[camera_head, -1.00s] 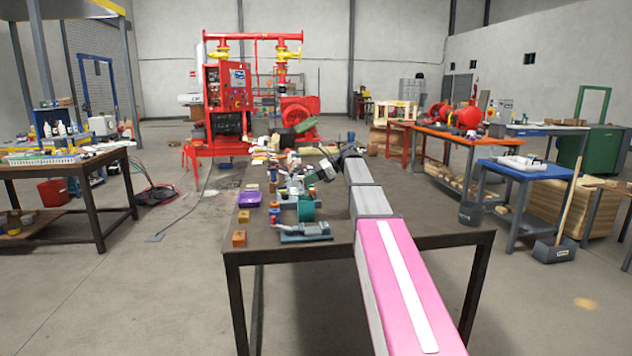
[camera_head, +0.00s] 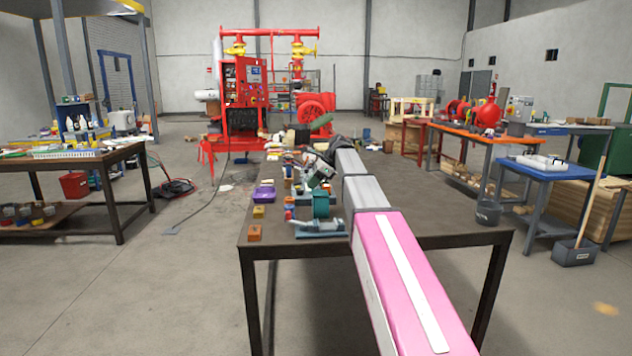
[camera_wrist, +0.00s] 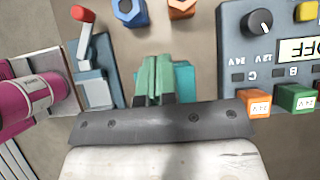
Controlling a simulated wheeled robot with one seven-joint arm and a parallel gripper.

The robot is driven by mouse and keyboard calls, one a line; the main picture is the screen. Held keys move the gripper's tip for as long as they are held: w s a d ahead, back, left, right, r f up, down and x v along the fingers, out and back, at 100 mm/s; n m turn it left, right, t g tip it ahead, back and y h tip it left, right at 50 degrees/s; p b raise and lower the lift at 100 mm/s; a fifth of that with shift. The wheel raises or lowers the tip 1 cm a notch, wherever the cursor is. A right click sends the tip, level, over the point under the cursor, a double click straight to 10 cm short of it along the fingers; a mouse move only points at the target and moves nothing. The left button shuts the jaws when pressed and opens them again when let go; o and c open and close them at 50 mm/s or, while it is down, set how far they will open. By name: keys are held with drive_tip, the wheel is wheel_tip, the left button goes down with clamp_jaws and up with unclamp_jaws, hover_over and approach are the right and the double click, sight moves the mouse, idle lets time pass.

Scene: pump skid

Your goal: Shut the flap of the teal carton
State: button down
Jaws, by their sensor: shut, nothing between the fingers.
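In the wrist view a small teal block (camera_wrist: 184,76), which looks like the teal carton, stands on the brown tabletop. It is largely hidden behind my gripper, so its flap cannot be made out. My gripper (camera_wrist: 153,68) has its green fingers together with nothing between them. It is over or right beside the teal block; whether they touch I cannot tell. In the head view my gripper (camera_head: 317,172) is low over the cluttered middle of the table, and I cannot pick out the carton there.
In the wrist view a grey meter box (camera_wrist: 270,65) is at right, a red-handled grey clamp (camera_wrist: 92,70) and a magenta cylinder (camera_wrist: 28,98) at left. The table's (camera_head: 430,237) right front is clear.

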drive_tip(key=shift+x, duration=1.05)
drive_tip(key=shift+f, duration=0.45)
